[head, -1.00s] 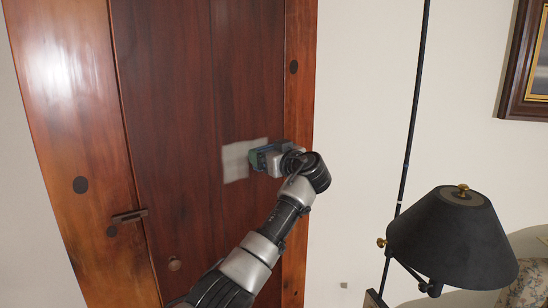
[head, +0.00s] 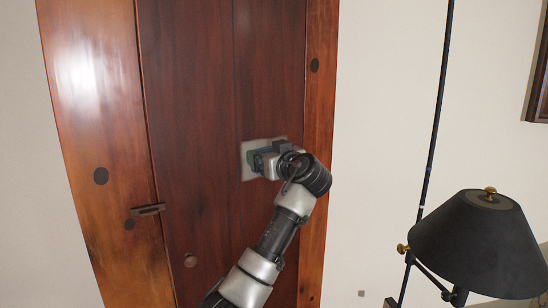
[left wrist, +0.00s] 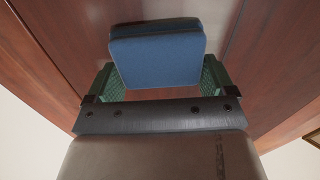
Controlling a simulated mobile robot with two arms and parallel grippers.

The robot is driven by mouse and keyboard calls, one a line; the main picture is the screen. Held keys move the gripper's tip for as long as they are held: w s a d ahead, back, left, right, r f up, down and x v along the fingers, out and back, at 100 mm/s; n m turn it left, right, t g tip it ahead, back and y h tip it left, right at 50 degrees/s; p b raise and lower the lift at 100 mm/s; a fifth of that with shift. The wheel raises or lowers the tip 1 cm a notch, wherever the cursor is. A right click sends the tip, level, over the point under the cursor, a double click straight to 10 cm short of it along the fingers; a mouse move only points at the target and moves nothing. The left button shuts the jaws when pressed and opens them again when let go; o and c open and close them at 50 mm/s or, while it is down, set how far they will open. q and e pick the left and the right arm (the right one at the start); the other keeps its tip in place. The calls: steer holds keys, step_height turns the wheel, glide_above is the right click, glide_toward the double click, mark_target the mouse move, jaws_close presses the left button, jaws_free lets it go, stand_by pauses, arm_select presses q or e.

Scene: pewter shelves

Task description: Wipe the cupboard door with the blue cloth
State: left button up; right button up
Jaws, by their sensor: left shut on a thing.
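The cupboard door (head: 195,110) is dark reddish-brown wood in a lighter orange-brown frame. A pale grey-white patch (head: 247,172) shows on its right part. My left gripper (head: 257,160) is in front of this patch and hides much of it. In the left wrist view my left gripper (left wrist: 158,80) is shut on the blue cloth (left wrist: 155,57), a thick folded pad between its green fingers. The cloth faces the door's wood; I cannot tell whether it touches. In the head view the cloth is mostly hidden by the gripper. My right gripper is not in view.
A black lamp (head: 470,243) with a brass knob stands at the lower right, near a thin dark pole (head: 432,150). Plain wall lies between door and pole.

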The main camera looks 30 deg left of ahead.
mark_target(239, 149)
arm_select(q)
steer(key=shift+s+a+b, duration=0.35)
steer(key=shift+s+a, duration=0.2)
steer(key=shift+s, duration=0.4)
steer(key=shift+s+a+b, duration=0.35)
steer(key=shift+s+a, duration=0.25)
steer(key=shift+s, duration=0.3)
steer(key=shift+s+a+b, duration=0.35)
steer(key=shift+s+a, duration=0.2)
steer(key=shift+s, duration=0.4)
steer(key=shift+r+p, duration=0.6)
steer(key=shift+r, duration=0.25)
steer(key=shift+w+d+p, duration=0.35)
steer(key=shift+w+d, duration=0.55)
steer(key=shift+w, duration=0.6)
steer(key=shift+w+d+p, duration=0.3)
steer(key=shift+w+d, duration=0.6)
steer(key=shift+w, duration=0.55)
steer(key=shift+w+d+p, duration=0.35)
steer(key=shift+w+d, duration=0.55)
steer(key=shift+w, duration=0.6)
steer(key=w+d, duration=0.1)
steer(key=w+p, duration=0.1)
steer(key=w, duration=0.1)
steer(key=shift+d, duration=0.35)
